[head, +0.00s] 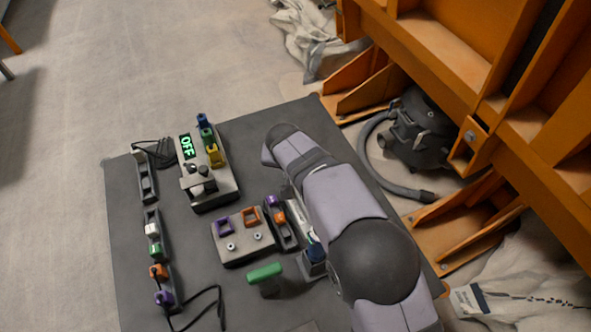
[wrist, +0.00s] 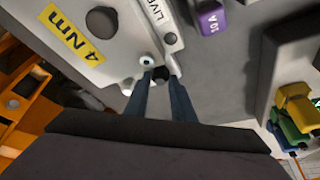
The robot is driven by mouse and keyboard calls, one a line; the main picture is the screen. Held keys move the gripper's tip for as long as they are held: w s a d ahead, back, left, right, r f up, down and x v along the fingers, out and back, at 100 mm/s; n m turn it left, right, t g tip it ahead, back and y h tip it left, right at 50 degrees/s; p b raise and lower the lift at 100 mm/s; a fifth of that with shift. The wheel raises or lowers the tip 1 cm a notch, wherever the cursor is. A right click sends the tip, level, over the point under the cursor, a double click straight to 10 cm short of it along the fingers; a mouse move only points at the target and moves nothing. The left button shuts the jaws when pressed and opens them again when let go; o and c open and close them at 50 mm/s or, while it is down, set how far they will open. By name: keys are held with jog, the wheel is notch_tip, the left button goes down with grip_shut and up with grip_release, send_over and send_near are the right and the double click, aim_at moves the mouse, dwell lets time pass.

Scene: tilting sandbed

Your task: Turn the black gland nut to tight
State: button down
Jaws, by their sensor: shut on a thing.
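The black gland nut (wrist: 161,74) is small, dark and round and sits at the edge of a grey panel in the wrist view. My gripper (wrist: 159,80) has its two blue-grey fingers on either side of the nut, shut on it. A pale round fitting with a dark centre (wrist: 146,61) is just beside the left fingertip. A yellow "4 Nm" label (wrist: 73,32) is on the same panel, and a second dark round part (wrist: 102,21) is near it. In the head view my own arm covers the gripper and the nut.
In the wrist view a purple plug (wrist: 209,17) is at the top, and green, yellow and blue plugs (wrist: 292,108) are at the right. In the head view a box with a lit "OFF" display (head: 187,146) and a green handle (head: 264,273) stand on the dark table (head: 128,229).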

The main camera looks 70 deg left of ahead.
jog(key=c, duration=1.8)
grip_release()
jog(key=shift+r, duration=0.15)
jog(key=b+v, duration=0.1)
jog(key=v, duration=0.6)
jog(key=shift+s, duration=0.1)
